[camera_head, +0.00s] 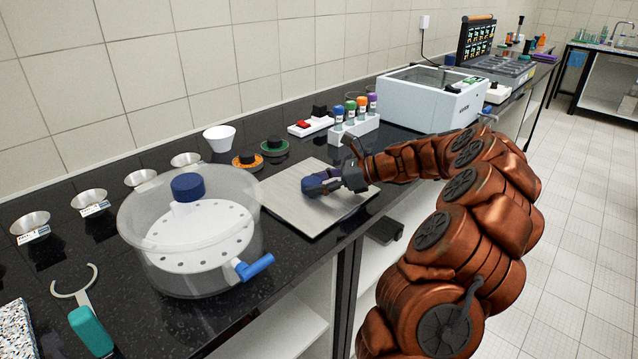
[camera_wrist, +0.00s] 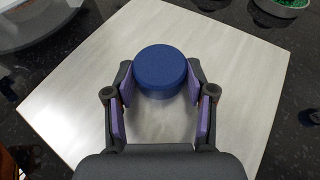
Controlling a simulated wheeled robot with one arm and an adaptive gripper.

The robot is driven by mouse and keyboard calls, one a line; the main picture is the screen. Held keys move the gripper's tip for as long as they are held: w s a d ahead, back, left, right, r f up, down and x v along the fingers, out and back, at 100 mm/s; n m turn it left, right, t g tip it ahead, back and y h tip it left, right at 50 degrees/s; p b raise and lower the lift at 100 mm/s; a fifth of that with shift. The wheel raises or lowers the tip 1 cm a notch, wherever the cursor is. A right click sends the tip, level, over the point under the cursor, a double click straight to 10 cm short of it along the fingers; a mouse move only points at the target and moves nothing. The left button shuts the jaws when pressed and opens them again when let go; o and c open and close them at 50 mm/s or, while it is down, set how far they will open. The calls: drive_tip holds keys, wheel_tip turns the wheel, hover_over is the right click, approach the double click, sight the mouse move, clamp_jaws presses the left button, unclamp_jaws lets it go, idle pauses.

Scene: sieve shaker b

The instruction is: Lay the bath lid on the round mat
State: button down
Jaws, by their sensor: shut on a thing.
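The bath lid is a square, pale brushed-metal plate (camera_head: 285,197) with a round blue knob at its centre. In the wrist view the plate (camera_wrist: 85,90) fills most of the picture and the knob (camera_wrist: 160,70) stands between my fingers. My gripper (camera_head: 322,182) is shut on the knob, one padded finger on each side. The plate lies level at or just above the black counter; I cannot tell whether it touches. No round mat shows; the plate hides the counter beneath it. The pale blue water bath (camera_head: 430,105) stands farther back, its top open.
A clear round vessel (camera_head: 195,235) with a blue knob and spout stands close left of the plate. A rack of coloured-cap tubes (camera_head: 354,130) stands behind right. The counter's front edge is near.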

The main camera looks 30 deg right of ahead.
drive_tip(key=shift+c, duration=1.9)
unclamp_jaws()
drive_tip(key=shift+s+d+r, duration=0.2)
drive_tip(key=v, duration=1.1)
drive_tip(key=shift+s+d, duration=0.15)
